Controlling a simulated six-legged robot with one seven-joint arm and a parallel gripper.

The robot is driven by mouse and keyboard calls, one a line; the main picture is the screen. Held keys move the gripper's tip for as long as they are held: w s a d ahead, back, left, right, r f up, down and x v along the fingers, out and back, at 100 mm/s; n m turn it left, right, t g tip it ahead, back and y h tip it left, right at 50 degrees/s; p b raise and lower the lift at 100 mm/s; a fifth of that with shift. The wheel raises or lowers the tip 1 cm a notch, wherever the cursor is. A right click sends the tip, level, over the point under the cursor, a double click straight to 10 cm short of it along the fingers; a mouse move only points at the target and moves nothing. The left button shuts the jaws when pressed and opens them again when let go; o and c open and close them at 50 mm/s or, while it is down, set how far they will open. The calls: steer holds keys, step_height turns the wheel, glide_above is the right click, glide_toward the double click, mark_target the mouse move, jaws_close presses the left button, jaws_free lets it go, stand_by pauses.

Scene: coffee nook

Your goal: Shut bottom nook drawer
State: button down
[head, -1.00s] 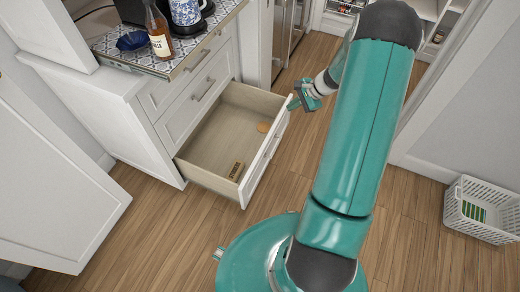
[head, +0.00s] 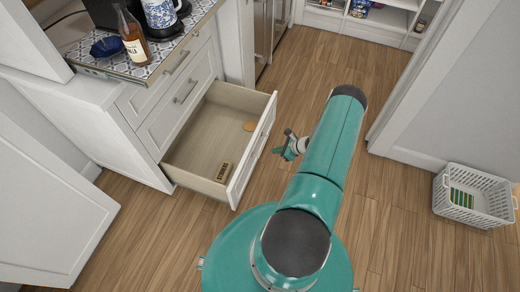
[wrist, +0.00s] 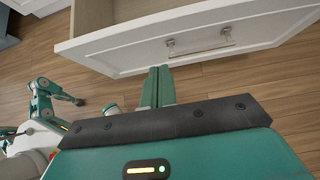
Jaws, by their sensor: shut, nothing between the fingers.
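The bottom nook drawer (head: 209,145) is pulled well out from the white cabinet in the head view. It holds a small brown block with lettering (head: 224,171) and a round tan disc (head: 249,126). My gripper (head: 278,152) is in front of the drawer's front panel, to its right, near the far half. In the wrist view the white drawer front (wrist: 190,42) with its clear handle (wrist: 200,45) spans the top. My gripper's fingers (wrist: 158,72) are shut and empty, with tips close below the panel's lower edge. I cannot tell whether they touch it.
The upper drawers (head: 185,95) look shut. A bottle (head: 133,38), a patterned mug (head: 159,12) and a blue dish (head: 106,46) stand on the countertop. A white basket (head: 474,197) sits on the floor at right.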

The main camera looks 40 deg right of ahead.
glide_toward(250, 151)
steer(key=x, duration=0.4)
steer(key=f+x, duration=0.1)
steer(key=x, duration=0.1)
steer(key=shift+s+d, duration=0.25)
steer(key=shift+d, duration=0.05)
steer(key=shift+w+a, duration=0.15)
steer(key=shift+w, duration=0.15)
steer(key=shift+w, duration=0.15)
